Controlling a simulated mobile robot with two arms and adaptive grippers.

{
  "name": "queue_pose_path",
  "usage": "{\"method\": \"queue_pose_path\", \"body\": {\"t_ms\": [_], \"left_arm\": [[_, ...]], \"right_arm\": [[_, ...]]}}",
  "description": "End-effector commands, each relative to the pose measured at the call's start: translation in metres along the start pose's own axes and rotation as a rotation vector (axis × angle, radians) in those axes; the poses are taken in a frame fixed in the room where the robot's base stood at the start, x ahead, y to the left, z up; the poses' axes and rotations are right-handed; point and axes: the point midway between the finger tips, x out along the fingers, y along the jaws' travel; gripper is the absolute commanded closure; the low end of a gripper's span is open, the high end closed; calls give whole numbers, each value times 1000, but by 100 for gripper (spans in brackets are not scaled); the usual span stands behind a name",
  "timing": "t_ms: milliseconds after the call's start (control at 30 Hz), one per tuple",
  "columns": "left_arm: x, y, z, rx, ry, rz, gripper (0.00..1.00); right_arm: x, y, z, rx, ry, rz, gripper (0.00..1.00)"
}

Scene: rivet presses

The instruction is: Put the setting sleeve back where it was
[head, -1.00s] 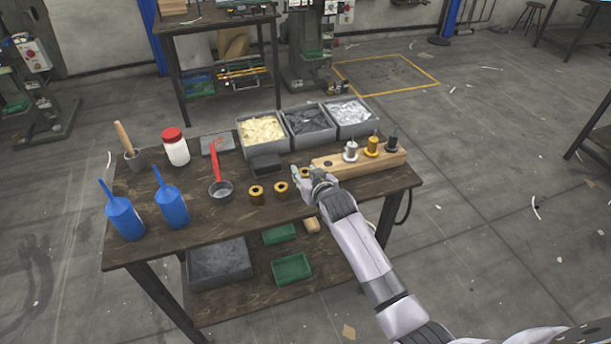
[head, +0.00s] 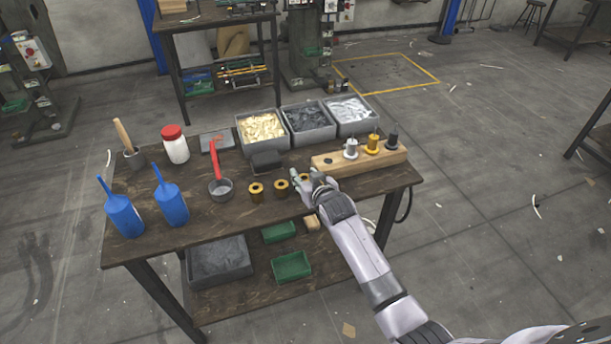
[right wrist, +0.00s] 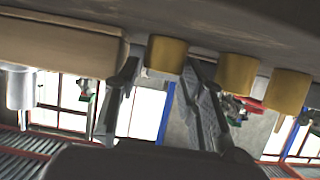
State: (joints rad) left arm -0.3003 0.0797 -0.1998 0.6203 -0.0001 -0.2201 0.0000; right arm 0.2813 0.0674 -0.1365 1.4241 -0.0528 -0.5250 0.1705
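Three brass ring-like sleeves stand in a row near the table's front: a left one (head: 256,192), a middle one (head: 281,187) and a right one (head: 304,179). I cannot tell which is called the setting sleeve. My right gripper (head: 307,173) is at the right sleeve, its fingers apart. In the right wrist view, which looks upside down, a brass sleeve (right wrist: 167,56) shows between the open fingers (right wrist: 165,88), with gaps on both sides. A wooden block (head: 343,167) carries a silver tool (head: 351,150), a brass-coloured one (head: 372,146) and a dark one (head: 391,143); a dark hole (head: 327,161) shows at its left end. My left gripper is out of view.
Grey bins of brass, dark and silver pieces (head: 308,134) stand at the back. The table's front right corner is bare.

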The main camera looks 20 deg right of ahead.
Motion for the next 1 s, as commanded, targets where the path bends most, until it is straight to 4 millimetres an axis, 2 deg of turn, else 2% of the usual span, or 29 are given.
{"method": "queue_pose_path", "body": {"t_ms": [267, 433, 1000], "left_arm": [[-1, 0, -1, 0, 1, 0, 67], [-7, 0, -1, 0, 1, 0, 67], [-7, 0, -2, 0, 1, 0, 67]], "right_arm": [[0, 0, -2, 0, 1, 0, 61], [-8, 0, -14, 0, 1, 0, 61], [-108, 0, -11, 0, 0, 0, 61]]}}
